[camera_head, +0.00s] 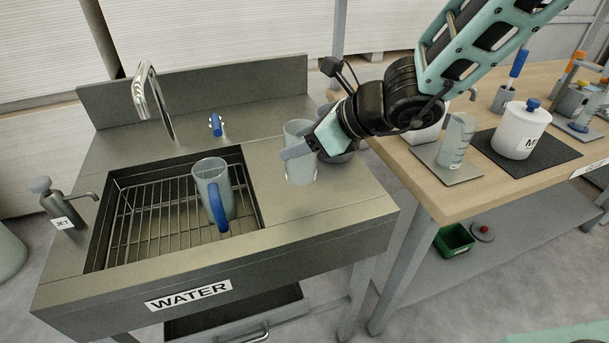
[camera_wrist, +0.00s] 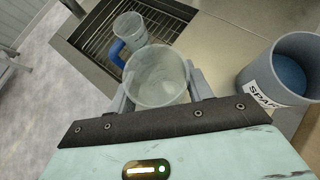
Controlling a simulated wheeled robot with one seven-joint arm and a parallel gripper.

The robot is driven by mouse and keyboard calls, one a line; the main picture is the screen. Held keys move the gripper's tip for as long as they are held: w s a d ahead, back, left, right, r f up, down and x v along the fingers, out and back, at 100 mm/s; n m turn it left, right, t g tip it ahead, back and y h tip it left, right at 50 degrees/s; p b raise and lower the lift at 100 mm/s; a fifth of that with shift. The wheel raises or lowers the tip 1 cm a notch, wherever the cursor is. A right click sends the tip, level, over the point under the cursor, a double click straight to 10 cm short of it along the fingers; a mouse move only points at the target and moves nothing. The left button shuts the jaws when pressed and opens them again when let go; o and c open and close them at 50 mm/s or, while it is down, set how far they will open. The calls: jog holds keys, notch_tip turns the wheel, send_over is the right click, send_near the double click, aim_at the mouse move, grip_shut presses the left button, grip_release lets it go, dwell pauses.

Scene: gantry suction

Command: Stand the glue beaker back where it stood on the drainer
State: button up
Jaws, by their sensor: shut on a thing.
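A clear beaker (camera_head: 300,172) is upright at the drainer (camera_head: 345,205), the flat steel right of the sink basin. Its base is at or very near the steel; I cannot tell whether it touches. My gripper (camera_head: 299,150) comes in from the upper right and is shut on the beaker. In the wrist view the beaker (camera_wrist: 157,80) sits between the two fingers (camera_wrist: 160,92), with its round mouth facing the camera. Its inside looks pale and empty. A finger hides part of its wall in the head view.
A blue-handled jug (camera_head: 213,188) stands on the rack in the basin, left of the beaker. A grey tub (camera_wrist: 275,72) with blue inside stands close on the other side. A tap (camera_head: 150,95) and a labelled JET bottle (camera_head: 62,208) are farther left. The front drainer is clear.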

aim_at(313, 168)
jog(key=shift+f, duration=3.6)
jog(key=shift+f+b, duration=0.15)
jog(key=shift+b, duration=0.3)
jog(key=o, duration=1.3)
jog(key=shift+c, duration=0.2)
